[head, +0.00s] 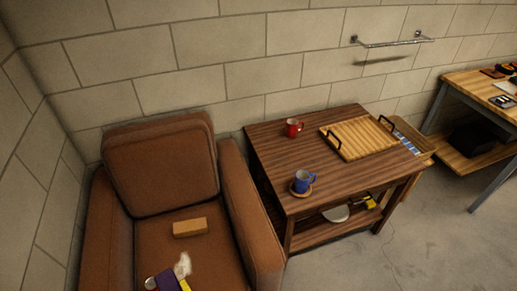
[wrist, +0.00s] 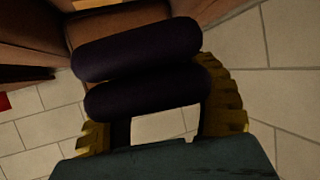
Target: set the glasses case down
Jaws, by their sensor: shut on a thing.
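In the wrist view, my gripper (wrist: 160,118) has yellow ribbed parts on both sides. It is shut on a dark purple, rounded thing that I take for the glasses case (wrist: 138,50). The case shows as two long rounded shapes lying side by side across the picture, and it hides much of what is behind it. Brown upholstery shows beyond it at the top left.

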